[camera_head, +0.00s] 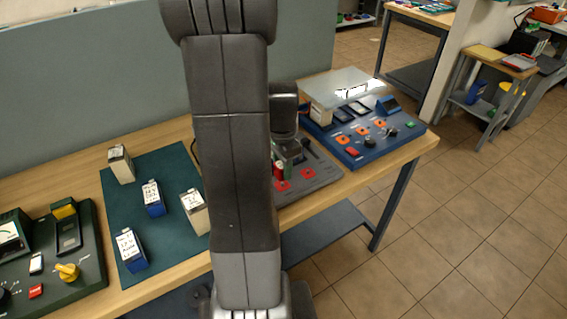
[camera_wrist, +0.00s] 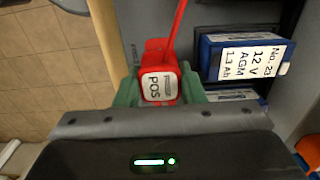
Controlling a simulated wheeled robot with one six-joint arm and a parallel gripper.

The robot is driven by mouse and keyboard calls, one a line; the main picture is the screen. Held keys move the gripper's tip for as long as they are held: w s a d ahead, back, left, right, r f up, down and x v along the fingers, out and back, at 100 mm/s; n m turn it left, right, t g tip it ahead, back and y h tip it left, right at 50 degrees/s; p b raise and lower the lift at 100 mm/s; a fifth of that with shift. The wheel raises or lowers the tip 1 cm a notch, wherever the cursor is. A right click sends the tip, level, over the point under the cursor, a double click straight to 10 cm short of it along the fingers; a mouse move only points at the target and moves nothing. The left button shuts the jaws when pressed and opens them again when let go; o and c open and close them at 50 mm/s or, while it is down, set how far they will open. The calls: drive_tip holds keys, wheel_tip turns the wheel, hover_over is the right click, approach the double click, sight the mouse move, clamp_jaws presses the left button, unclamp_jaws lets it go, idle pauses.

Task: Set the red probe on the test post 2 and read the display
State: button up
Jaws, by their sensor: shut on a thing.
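My gripper (camera_wrist: 159,92) shows in the wrist view with its green fingers shut on the red probe (camera_wrist: 158,84). The probe has a white label reading "POS", and a red lead runs up from it. In the head view my arm covers most of the gripper, which is over the grey board (camera_head: 322,184). That board has red-orange squares on it. I cannot read which test post is number 2, nor tell whether the probe tip touches anything. A small tilted display (camera_head: 388,105) stands on the blue panel (camera_head: 372,152); its reading is not legible.
In the head view, several batteries stand on a dark green mat (camera_head: 175,215). A green panel (camera_head: 75,275) with a yellow knob is at the left. A grey partition (camera_head: 90,85) stands behind.

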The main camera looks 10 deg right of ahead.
sight(282, 183)
drive_tip(key=shift+f+b, duration=0.85)
drive_tip(key=shift+f, duration=0.65)
drive_tip(key=shift+f+b, duration=0.45)
drive_tip(key=shift+f, duration=0.1)
drive_tip(key=o, duration=0.8)
drive_tip(key=shift+r+p, duration=4.35)
drive_tip(key=shift+r, duration=1.2)
drive_tip(key=shift+f, duration=0.15)
wheel_tip(282, 183, down, 9)
drive_tip(key=b, duration=0.7)
drive_tip(key=shift+f, duration=0.15)
